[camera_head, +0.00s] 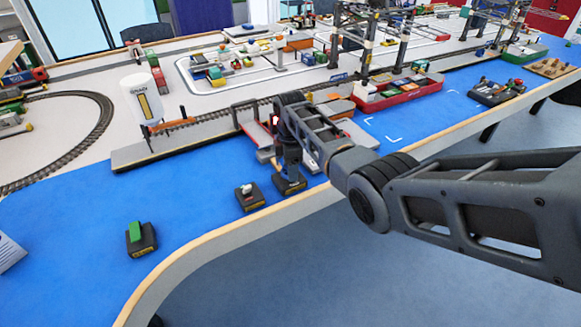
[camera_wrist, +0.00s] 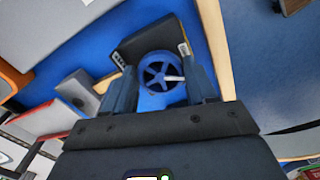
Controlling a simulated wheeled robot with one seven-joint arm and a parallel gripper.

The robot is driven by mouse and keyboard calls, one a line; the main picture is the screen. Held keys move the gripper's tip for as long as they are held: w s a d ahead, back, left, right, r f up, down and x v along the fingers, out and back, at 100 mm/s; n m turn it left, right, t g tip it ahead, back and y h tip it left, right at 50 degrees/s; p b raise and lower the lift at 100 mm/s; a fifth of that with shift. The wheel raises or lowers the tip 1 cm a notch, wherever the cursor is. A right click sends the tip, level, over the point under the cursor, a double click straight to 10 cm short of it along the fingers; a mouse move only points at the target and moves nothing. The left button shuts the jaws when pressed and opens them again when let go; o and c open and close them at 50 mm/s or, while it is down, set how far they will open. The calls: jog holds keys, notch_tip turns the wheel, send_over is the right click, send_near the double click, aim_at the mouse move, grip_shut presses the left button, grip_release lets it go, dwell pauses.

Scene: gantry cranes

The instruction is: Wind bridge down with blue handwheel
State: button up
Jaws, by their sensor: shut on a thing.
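The blue handwheel (camera_wrist: 156,72) shows in the wrist view, a spoked wheel with a pale knob on a dark control box (camera_wrist: 140,45). My gripper (camera_wrist: 163,78) has a finger on either side of the wheel and is shut on it. In the head view my gripper (camera_head: 291,168) points down onto the dark box (camera_head: 291,185) near the table's front edge; the wheel is hidden there. A grey and red structure (camera_head: 250,112) by the track, just behind my gripper, may be the bridge. My arm partly hides it, and its height is hard to tell.
The blue mat (camera_head: 75,220) is clear at left.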

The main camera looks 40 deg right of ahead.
jog(key=n, duration=0.5)
jog(key=shift+w, duration=0.15)
jog(key=shift+n, duration=0.3)
dwell(0.3)
jog(key=o, duration=1.1)
jog(key=shift+c, duration=0.2)
jog(key=shift+r, duration=0.1)
jog(key=shift+r+b, duration=0.35)
jog(key=shift+r, duration=3.45)
